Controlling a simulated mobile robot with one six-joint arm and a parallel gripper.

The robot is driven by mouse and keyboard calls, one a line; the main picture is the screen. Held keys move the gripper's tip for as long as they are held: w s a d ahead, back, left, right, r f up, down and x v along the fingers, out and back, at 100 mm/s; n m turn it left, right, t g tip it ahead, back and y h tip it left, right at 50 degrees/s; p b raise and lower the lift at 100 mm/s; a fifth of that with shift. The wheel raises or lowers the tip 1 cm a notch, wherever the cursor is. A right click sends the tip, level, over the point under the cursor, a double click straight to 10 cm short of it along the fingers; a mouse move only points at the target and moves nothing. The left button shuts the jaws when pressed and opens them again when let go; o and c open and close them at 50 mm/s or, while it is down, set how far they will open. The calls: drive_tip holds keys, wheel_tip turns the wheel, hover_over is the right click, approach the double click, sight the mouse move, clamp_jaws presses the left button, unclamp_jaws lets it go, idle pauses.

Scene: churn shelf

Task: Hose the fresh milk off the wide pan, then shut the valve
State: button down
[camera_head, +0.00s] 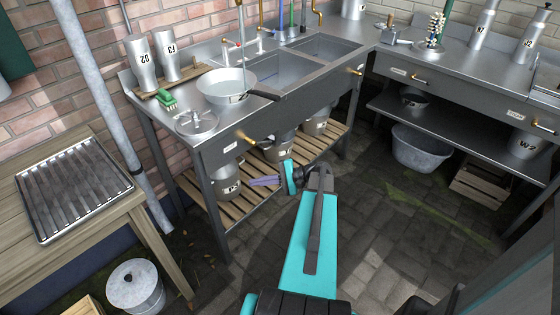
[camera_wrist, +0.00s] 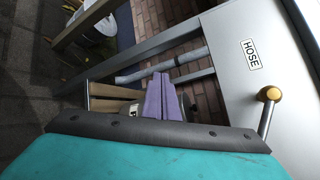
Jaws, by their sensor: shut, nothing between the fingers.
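The wide pan (camera_head: 226,87) stands on the left end of the steel counter, its dark handle pointing right. Its inside looks pale; I cannot tell milk from bare metal. A thin vertical pipe or hose (camera_head: 240,35) comes down over the pan. A gold-knobbed valve lever (camera_head: 246,138) is on the counter's front, beside a label. In the wrist view the lever (camera_wrist: 268,98) stands beside the label reading HOSE (camera_wrist: 251,54). My gripper (camera_head: 264,181), with purple fingers, is shut and empty, in front of the counter and below the lever. The fingers (camera_wrist: 165,98) are apart from the lever.
A green brush (camera_head: 166,101) and a round metal lid (camera_head: 197,121) lie left of the pan. Labelled metal vessels (camera_head: 144,62) stand behind. Sinks (camera_head: 325,50) are to the right. A slatted lower shelf (camera_head: 215,193) holds cans. A ribbed tray (camera_head: 73,196) lies on the left table.

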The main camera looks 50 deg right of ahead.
drive_tip(key=s+a+f+n+g, duration=0.1)
drive_tip(key=a+f+n+g, duration=0.15)
drive_tip(key=a+f, duration=0.45)
drive_tip(key=a+f+n+g, duration=0.1)
drive_tip(key=a+f+g, duration=0.3)
drive_tip(key=a, duration=0.6)
drive_tip(key=s+a+f+n+g, duration=0.1)
drive_tip(key=a+f+n+g, duration=0.15)
drive_tip(key=a+f, duration=0.45)
drive_tip(key=s+a+f+n+g+h, duration=0.4)
drive_tip(key=s+a, duration=0.3)
drive_tip(key=s, duration=0.2)
drive_tip(key=s+a+f+n+g+h, duration=0.4)
drive_tip(key=s+a+f+n, duration=0.1)
drive_tip(key=s+a+n, duration=0.2)
drive_tip(key=shift+s+a+f+h, duration=0.2)
drive_tip(key=shift+s+a+h, duration=0.3)
drive_tip(key=shift+s, duration=0.6)
drive_tip(key=shift+a, duration=0.2)
